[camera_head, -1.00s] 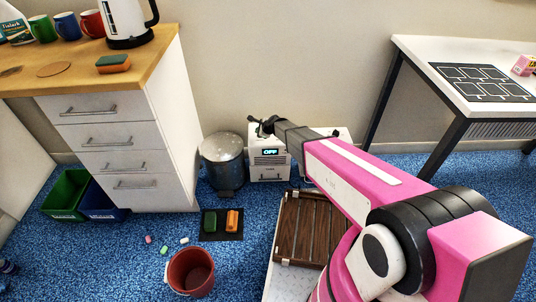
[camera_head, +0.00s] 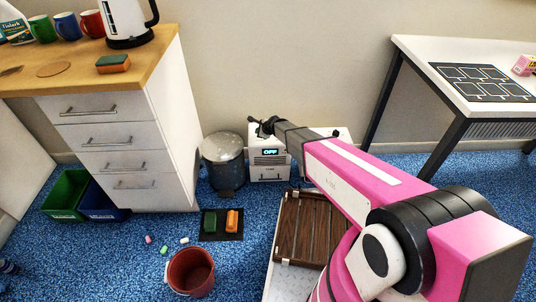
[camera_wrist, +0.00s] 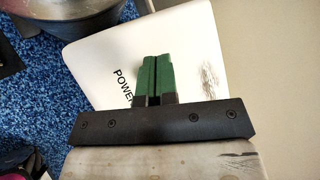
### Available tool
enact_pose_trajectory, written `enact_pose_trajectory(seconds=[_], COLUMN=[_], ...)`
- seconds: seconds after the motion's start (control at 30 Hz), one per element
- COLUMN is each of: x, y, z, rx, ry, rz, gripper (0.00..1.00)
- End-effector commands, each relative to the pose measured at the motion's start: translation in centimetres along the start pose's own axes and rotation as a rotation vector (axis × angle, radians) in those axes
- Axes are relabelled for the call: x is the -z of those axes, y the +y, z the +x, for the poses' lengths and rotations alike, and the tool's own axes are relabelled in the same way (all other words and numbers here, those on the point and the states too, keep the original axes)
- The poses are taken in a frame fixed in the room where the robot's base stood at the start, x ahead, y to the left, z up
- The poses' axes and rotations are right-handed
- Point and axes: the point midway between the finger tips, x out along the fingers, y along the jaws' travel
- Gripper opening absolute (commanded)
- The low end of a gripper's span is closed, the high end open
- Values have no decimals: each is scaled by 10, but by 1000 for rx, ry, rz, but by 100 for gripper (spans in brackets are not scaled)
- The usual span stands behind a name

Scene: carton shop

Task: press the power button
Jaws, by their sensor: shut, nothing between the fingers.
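A white box-shaped device (camera_head: 268,170) stands on the floor against the wall. Its front display (camera_head: 271,151) reads OFF. In the wrist view its white top (camera_wrist: 100,55) carries the word POWER (camera_wrist: 122,86), partly covered by my gripper. I cannot make out the power button; it may be hidden behind the fingers. My gripper (camera_head: 257,124) is over the device's top in the head view. In the wrist view the green fingers of my gripper (camera_wrist: 154,62) are shut and empty, over the white top beside the lettering. I cannot tell whether they touch it.
A metal pedal bin (camera_head: 223,165) stands just left of the device. A dark mat (camera_head: 235,233) with a green and an orange block, a red bucket (camera_head: 190,272) and a brown slatted rack (camera_head: 302,228) are in front. A drawer unit (camera_head: 120,140) is left, a white table (camera_head: 415,50) right.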

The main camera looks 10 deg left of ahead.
Motion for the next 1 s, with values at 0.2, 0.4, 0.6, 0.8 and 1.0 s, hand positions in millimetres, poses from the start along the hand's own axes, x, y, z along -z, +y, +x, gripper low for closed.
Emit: enact_pose_trajectory(seconds=[0.2, 0.4, 0.6, 0.8, 1.0], x=[2, 2, 3, 2, -1], y=[2, 2, 3, 2, -1], z=[3, 3, 4, 3, -2], rx=[0, 0, 0, 0, 0], ry=[0, 0, 0, 0, 0], rz=[0, 0, 0, 0, 0], gripper=[0, 0, 0, 0, 0])
